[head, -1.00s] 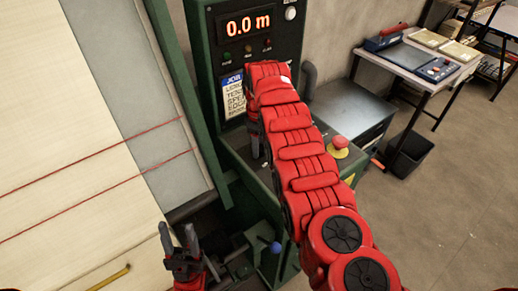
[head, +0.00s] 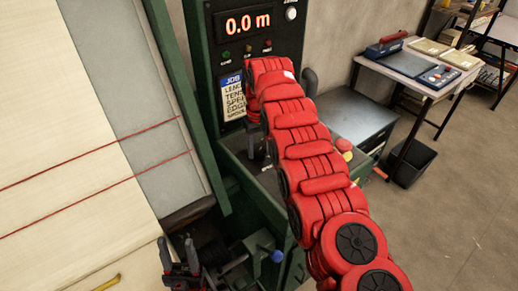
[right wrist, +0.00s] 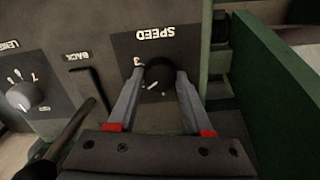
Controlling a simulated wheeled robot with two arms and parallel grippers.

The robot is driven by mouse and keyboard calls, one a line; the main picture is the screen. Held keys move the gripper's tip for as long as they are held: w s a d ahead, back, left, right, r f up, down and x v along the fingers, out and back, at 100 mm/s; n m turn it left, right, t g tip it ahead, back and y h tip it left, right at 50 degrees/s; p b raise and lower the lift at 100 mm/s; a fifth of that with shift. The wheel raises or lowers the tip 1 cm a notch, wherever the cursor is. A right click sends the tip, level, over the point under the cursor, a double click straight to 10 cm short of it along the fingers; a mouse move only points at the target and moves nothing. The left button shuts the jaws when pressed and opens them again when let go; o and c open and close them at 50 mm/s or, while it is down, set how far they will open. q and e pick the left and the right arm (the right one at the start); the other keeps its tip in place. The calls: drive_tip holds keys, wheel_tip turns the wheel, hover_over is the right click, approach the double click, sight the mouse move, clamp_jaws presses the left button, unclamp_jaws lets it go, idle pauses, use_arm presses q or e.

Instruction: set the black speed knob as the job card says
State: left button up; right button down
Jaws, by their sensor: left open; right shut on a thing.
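The black speed knob (right wrist: 160,76) sits on a dark panel under an upside-down SPEED label in the right wrist view. A digit 3 shows at its left. My right gripper (right wrist: 158,80) has its two fingers on either side of the knob, shut on it. My left gripper (head: 178,254) is open and empty at the lower left.
A display (head: 248,23) reads 0.0 m. A red stop button (head: 344,145) is right of my arm. Cream cloth (head: 60,120) lies at left.

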sight(259, 152)
drive_tip(key=shift+m, duration=0.3)
drive_tip(key=shift+c, duration=1.6)
unclamp_jaws()
drive_tip(key=shift+r, duration=0.1)
wheel_tip(259, 152, up, 17)
drive_tip(key=p, duration=1.7)
drive_tip(key=shift+r, duration=0.15)
